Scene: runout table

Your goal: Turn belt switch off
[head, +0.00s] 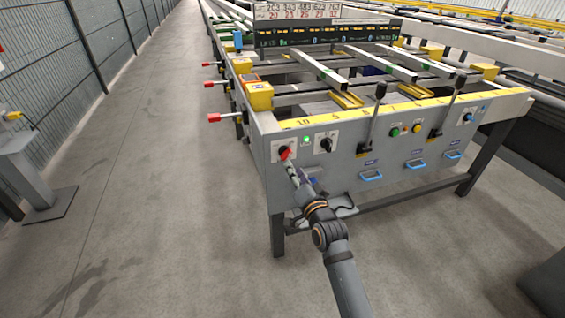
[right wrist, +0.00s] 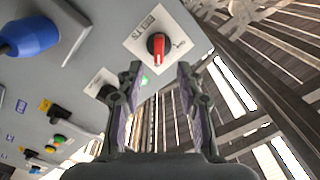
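The belt switch is a red rotary knob (head: 285,152) on a white plate, at the left end of the grey front panel (head: 350,165). In the right wrist view the red knob (right wrist: 157,47) sits on its lettered plate (right wrist: 165,28), just beyond the fingertips and between their lines. My right gripper (right wrist: 158,70) is open and empty, with a finger on either side of the view. In the head view the right gripper (head: 291,172) is close in front of the knob; contact cannot be told. My left gripper is not in view.
A green lamp (head: 306,139) and a black rotary switch (head: 326,144) are right of the knob. Black levers (head: 374,115), coloured buttons (head: 405,130) and blue handles (head: 371,176) line the panel. Red-tipped rods (head: 222,117) stick out left.

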